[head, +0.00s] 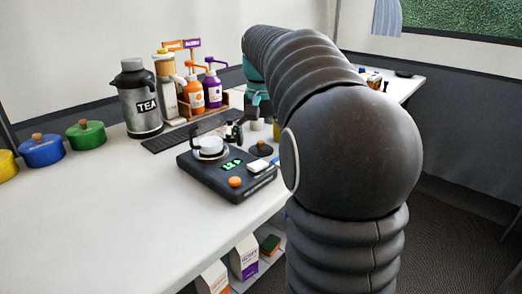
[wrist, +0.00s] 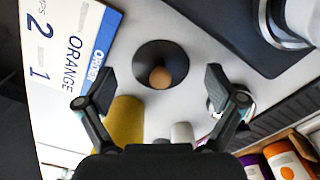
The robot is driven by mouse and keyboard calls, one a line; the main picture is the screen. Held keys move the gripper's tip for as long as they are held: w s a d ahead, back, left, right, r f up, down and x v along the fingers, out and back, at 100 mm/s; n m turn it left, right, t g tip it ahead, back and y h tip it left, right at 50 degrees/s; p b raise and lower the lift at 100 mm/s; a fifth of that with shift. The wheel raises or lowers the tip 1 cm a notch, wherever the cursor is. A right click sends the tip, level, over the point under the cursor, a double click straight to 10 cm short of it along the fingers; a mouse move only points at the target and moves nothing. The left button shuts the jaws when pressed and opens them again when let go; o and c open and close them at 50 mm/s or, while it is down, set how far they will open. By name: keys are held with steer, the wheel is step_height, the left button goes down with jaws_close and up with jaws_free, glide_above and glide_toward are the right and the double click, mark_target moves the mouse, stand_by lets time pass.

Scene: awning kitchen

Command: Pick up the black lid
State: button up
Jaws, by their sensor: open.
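The black lid (wrist: 160,52) is a round dark disc with a wooden knob, lying on the white counter in the wrist view. It also shows in the head view (head: 261,149), just right of the black scale. My gripper (wrist: 160,74) is open and empty, with its two fingers apart on either side of the lid in the picture. The lid lies centred between them and appears clear of both.
A black scale (head: 223,187) bearing a glass pot stands beside the lid. Pump bottles (head: 213,90) stand behind.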

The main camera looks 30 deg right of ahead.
jaws_close()
stand_by(0.3)
